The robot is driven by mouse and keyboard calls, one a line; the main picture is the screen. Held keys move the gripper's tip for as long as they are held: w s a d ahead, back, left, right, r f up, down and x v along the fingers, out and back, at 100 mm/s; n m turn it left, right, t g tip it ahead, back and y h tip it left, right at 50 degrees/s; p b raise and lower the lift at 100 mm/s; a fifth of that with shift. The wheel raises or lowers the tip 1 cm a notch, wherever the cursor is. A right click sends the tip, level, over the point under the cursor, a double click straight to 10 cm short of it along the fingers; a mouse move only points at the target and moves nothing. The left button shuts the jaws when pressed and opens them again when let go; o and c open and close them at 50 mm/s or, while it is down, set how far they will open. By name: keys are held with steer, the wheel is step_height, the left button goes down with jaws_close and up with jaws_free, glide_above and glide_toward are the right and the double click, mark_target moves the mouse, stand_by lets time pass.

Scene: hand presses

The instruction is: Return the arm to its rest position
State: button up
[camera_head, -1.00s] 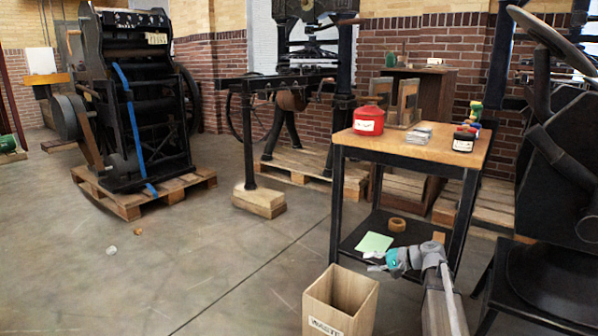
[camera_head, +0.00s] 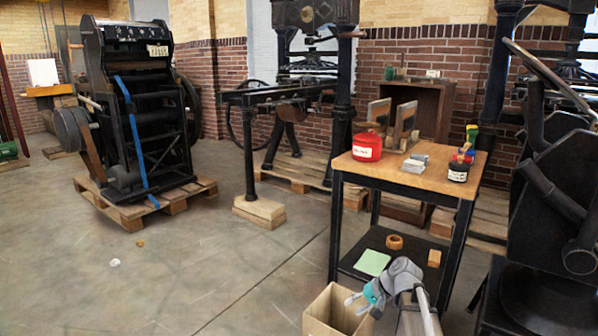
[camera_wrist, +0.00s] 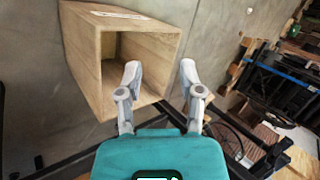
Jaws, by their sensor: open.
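My gripper (camera_head: 356,304) is low in the head view, in front of the cart's lower shelf and at the right side of the open wooden waste bin (camera_head: 322,318). In the wrist view the two grey fingers of my gripper (camera_wrist: 160,70) are spread apart with nothing between them. Whether the gripper touches the bin cannot be told. My arm comes in from the bottom of the head view.
The cart (camera_head: 428,187) carries a red tin (camera_head: 367,148), grey blocks (camera_head: 414,163) and a dark jar (camera_head: 458,173). Its lower shelf holds green paper (camera_head: 372,263), a tape roll (camera_head: 394,242) and a small block (camera_head: 434,258). A black press (camera_head: 560,230) stands right. Floor at left is mostly clear.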

steer(key=s+r+n+g+h+p, duration=0.1)
steer(key=s+r+n+h+p, duration=0.1)
steer(key=s+r+h+p, duration=0.35)
steer(key=s+r+n+g+h+p, duration=0.1)
steer(key=s+r+h+p, duration=0.15)
steer(key=s+p, duration=0.6)
step_height(320, 180, up, 38)
steer(key=s+p, duration=0.1)
steer(key=p, duration=3.4)
steer(key=shift+s+d, duration=0.2)
